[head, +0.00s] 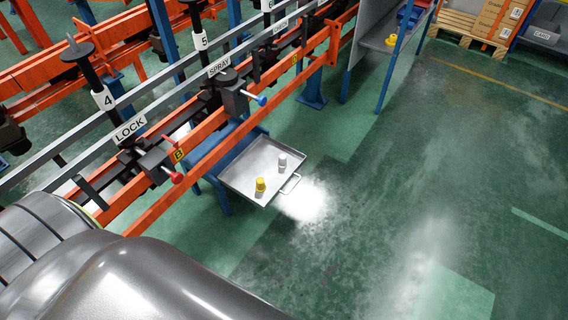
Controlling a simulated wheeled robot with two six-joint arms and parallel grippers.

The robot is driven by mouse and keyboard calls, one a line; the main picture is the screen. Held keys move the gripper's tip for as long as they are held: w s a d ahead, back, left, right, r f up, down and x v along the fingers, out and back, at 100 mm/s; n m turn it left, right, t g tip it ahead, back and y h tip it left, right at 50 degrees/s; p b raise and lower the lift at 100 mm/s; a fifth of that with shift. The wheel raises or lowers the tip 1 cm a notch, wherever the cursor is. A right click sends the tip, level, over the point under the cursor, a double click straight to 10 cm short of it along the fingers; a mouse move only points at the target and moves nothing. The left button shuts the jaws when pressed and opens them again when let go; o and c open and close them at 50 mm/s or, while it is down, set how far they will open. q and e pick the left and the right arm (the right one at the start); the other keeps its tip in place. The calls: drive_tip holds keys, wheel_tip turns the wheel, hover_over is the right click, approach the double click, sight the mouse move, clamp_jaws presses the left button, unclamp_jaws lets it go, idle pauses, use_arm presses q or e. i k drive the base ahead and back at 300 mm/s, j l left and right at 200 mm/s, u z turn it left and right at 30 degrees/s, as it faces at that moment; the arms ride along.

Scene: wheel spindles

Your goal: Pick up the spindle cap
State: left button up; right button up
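Several black wheel spindles stand in a row along the orange rail; the nearest one carries a label 4 (104,98), and another carries a label 5 (200,41). A small yellow cap-like piece (260,185) stands on a grey metal tray (240,178) below the rail. A white-grey piece (282,161) stands behind it on the same tray. I cannot tell for certain which of these is the spindle cap. A large grey rounded body, likely my arm, fills the lower left. Neither gripper is in view.
A red-knobbed lever (177,177) by the LOCK sign (130,128) and a blue-knobbed lever (261,100) by the SPRAY sign (219,65) stick out over the orange rail (205,141). A grey shelf (375,40) and boxes on a pallet (492,20) stand behind. The green floor at right is clear.

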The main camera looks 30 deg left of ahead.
sight(283, 162)
drive_tip(key=u, duration=0.3)
drive_tip(key=i+l+u, duration=0.15)
drive_tip(key=u, duration=0.25)
drive_tip(key=i+l+u, duration=0.2)
drive_tip(key=u, duration=0.25)
drive_tip(key=i+l+u, duration=0.25)
drive_tip(key=u, duration=0.15)
drive_tip(key=i+l+u, duration=0.15)
drive_tip(key=l+u, duration=0.25)
